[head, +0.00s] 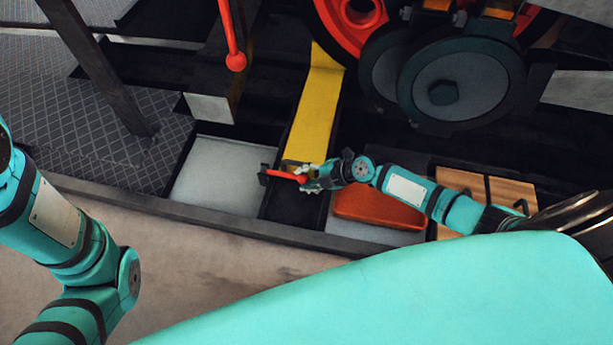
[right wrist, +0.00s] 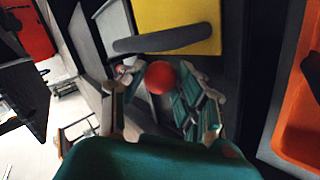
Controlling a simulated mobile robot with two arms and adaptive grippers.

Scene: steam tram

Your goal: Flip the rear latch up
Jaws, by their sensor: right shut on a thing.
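A red latch lever (head: 284,175) with a dark bracket at its left end lies across the dark slot below the yellow panel (head: 316,105). I take it to be the rear latch. My right gripper (head: 308,178) is at the lever's right end and is shut on it. In the right wrist view the latch's red ball knob (right wrist: 160,77) sits between the fingers of my right gripper (right wrist: 162,95). The lever's shaft is mostly hidden there. My left arm shows at the lower left of the head view, but its gripper is out of the picture.
A second red lever (head: 232,38) with a ball end hangs at upper left. An orange block (head: 380,208) lies just right of the latch, under my right arm. Dark round wheels (head: 459,80) stand behind. A grey rail (head: 240,229) runs along the front.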

